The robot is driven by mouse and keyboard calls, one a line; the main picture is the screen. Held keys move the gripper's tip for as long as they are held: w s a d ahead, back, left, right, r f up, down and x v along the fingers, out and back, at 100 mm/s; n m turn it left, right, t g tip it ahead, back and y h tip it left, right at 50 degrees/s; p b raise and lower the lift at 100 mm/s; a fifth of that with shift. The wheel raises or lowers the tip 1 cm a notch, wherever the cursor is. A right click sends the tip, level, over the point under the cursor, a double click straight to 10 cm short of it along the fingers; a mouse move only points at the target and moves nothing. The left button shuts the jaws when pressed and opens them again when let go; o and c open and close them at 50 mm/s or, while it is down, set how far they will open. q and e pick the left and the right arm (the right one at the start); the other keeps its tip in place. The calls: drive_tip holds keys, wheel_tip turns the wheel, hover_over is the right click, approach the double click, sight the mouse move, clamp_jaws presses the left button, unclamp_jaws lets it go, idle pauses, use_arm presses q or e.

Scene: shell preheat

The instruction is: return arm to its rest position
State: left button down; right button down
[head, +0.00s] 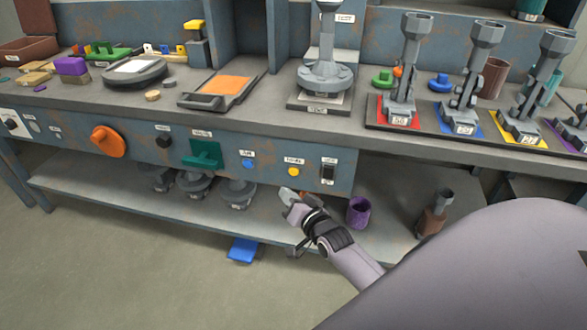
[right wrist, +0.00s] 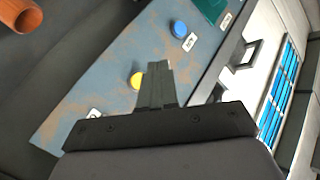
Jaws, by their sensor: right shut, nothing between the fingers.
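My right gripper (head: 289,196) is in front of the workbench, just below the front panel's lower edge in the head view. Its fingers are shut and hold nothing. In the right wrist view the closed fingers (right wrist: 160,68) point toward the blue-grey panel, with the yellow button (right wrist: 137,80) beside them and the blue button (right wrist: 179,28) further up. My right arm (head: 355,266) reaches in from the lower right. My left gripper is not in the head view.
The front panel carries an orange knob (head: 108,141), a green handle (head: 204,154) and a black switch (head: 328,173). A purple cup (head: 358,211) stands on the lower shelf. Several grey stands fill the benchtop (head: 270,107). The floor (head: 120,270) at left is clear.

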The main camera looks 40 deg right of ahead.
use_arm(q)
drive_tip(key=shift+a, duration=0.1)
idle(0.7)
